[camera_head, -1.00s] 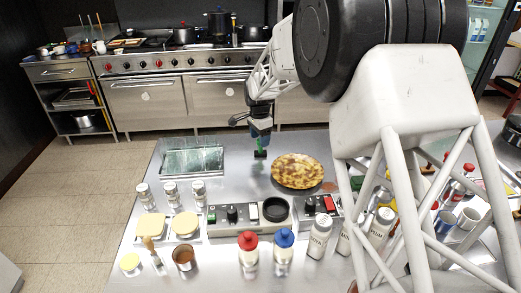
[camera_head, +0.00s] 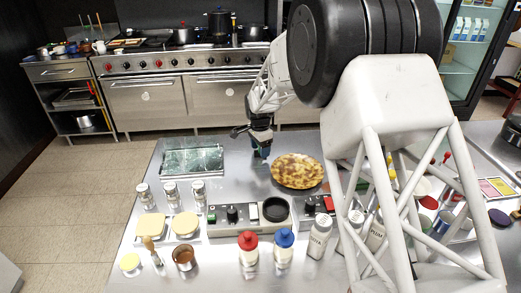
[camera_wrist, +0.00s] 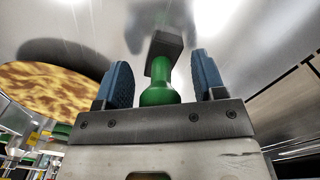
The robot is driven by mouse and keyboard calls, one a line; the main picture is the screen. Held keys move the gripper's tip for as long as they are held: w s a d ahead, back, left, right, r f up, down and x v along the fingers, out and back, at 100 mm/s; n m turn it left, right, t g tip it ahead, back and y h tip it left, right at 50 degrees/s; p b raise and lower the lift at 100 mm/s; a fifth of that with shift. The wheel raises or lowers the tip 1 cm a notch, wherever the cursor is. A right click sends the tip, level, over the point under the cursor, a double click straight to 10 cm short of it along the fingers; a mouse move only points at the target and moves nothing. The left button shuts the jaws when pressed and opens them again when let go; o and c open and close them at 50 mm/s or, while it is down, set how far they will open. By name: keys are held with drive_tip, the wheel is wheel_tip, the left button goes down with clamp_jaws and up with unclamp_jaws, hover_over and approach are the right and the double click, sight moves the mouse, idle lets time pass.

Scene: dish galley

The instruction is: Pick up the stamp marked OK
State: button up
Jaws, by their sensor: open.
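A stamp with a green handle (camera_wrist: 158,92) and a dark block base (camera_wrist: 165,52) stands between my two blue fingers in the wrist view. My gripper (camera_wrist: 160,70) is open, with a finger on each side of the handle and gaps visible. In the head view my gripper (camera_head: 262,152) is low over the steel counter (camera_head: 236,178), left of the pie, and mostly hides the stamp. No OK marking is readable in either view.
A pie (camera_head: 297,170) sits close to the right of my gripper. A green marbled slab (camera_head: 192,160) lies to the left. Control boxes (camera_head: 232,216), glass shakers (camera_head: 171,194) and red- and blue-capped bottles (camera_head: 248,248) stand nearer. Counter between slab and pie is mostly clear.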

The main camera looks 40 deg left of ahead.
idle(0.3)
drive_tip(key=c, duration=1)
drive_tip(key=shift+r, duration=0.15)
drive_tip(key=shift+r, duration=0.55)
drive_tip(key=shift+s+d+r, duration=0.15)
drive_tip(key=shift+r, duration=0.4)
drive_tip(key=shift+s+d+r, duration=0.1)
drive_tip(key=shift+d+r, duration=0.05)
drive_tip(key=shift+r, duration=0.4)
drive_tip(key=s+d, duration=0.3)
drive_tip(key=d, duration=0.1)
drive_tip(key=s+d+r, duration=0.1)
drive_tip(key=s+d, duration=0.2)
drive_tip(key=d, duration=0.1)
drive_tip(key=s+d, duration=0.3)
drive_tip(key=shift+s+d+r, duration=0.2)
drive_tip(key=shift+s+d, duration=0.15)
drive_tip(key=shift+d, duration=0.05)
